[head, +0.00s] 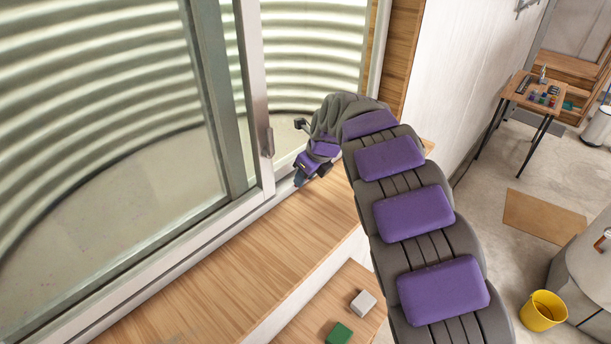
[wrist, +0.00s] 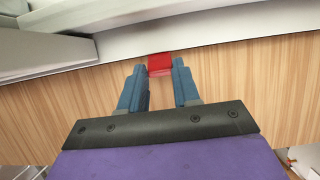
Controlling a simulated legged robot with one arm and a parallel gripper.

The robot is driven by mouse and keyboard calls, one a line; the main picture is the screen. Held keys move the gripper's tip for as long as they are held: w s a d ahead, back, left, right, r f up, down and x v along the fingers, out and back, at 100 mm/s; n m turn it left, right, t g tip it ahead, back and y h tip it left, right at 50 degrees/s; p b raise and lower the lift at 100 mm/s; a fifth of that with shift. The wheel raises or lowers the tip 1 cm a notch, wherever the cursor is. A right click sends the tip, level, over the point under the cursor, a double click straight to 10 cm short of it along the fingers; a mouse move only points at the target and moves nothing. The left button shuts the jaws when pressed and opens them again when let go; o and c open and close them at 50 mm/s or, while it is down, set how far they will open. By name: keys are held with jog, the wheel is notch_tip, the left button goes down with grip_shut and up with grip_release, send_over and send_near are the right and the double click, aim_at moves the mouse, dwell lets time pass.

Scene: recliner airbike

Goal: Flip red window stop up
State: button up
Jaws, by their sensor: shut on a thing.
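The red window stop (wrist: 160,64) shows in the wrist view as a small red block at the window's lower frame, just above the wooden sill. My gripper (wrist: 160,73) has its two blue fingers on either side of the stop, shut on it. In the head view my gripper (head: 300,181) is down at the window frame's bottom edge, where the frame meets the sill. The stop is hidden there behind my gripper and arm. I cannot tell whether the stop is tilted.
The window (head: 110,150) has a grey metal frame with a handle (head: 268,142). The wooden sill (head: 235,265) is clear. Below it, a green block (head: 339,333) and a grey-white block (head: 363,303) lie on a wooden surface. A yellow bucket (head: 543,311) stands on the floor at right.

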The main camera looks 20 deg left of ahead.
jog(key=shift+w+r, duration=0.1)
jog(key=shift+r, duration=0.05)
jog(key=o, duration=1.1)
jog(key=shift+c, duration=0.2)
jog(key=b+v, duration=0.2)
jog(key=v, duration=1.5)
